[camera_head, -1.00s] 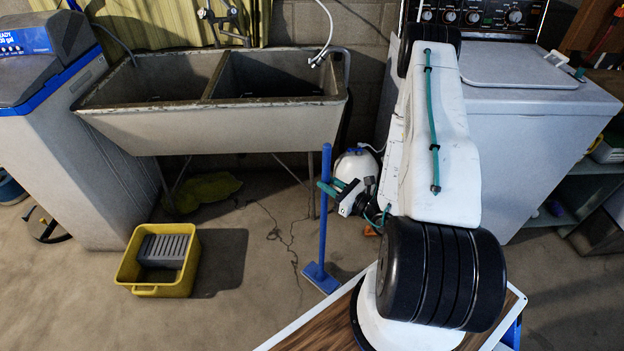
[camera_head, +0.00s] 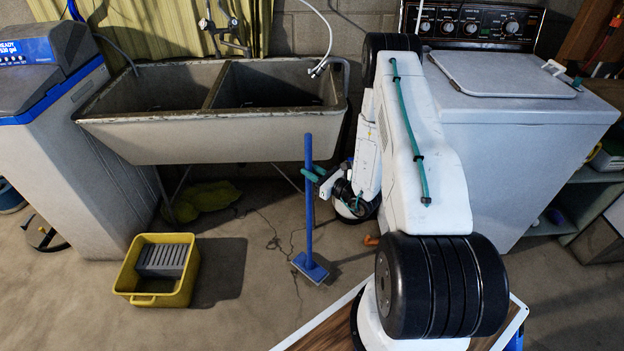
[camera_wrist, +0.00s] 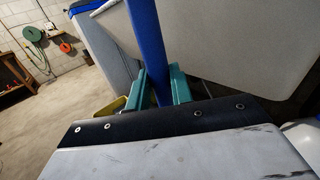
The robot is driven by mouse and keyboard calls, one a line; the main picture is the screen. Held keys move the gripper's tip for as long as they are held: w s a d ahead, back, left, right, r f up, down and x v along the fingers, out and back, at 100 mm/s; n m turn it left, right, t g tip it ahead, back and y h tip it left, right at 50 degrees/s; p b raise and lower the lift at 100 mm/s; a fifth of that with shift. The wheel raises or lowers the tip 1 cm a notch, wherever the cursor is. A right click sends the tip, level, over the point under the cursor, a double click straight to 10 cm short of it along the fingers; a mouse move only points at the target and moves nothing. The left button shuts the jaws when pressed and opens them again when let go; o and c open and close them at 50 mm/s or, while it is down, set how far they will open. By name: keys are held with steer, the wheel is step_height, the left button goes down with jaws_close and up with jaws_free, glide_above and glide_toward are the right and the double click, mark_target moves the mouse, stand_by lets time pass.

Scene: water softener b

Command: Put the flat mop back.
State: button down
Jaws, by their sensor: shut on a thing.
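The flat mop (camera_head: 309,215) is blue, with a straight upright handle and a flat head (camera_head: 310,268) low over or on the concrete floor; I cannot tell whether it touches. My gripper (camera_head: 314,173) is shut on the upper part of the handle, and its green fingers reach in from the right. In the wrist view, the green fingers (camera_wrist: 160,88) sit on both sides of the blue handle (camera_wrist: 147,40). A yellow bucket (camera_head: 158,298) with a grey wringer grid stands on the floor to the left of the mop.
A double concrete sink (camera_head: 200,135) stands behind the mop. A water softener (camera_head: 60,140) is at the left and a white washer (camera_head: 530,130) at the right. A wood-topped surface (camera_head: 325,328) is at the front.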

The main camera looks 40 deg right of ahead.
steer(key=shift+s+f, duration=0.1)
steer(key=shift+f, duration=1.6)
steer(key=c, duration=1.2)
jaws_free()
steer(key=shift+c, duration=0.2)
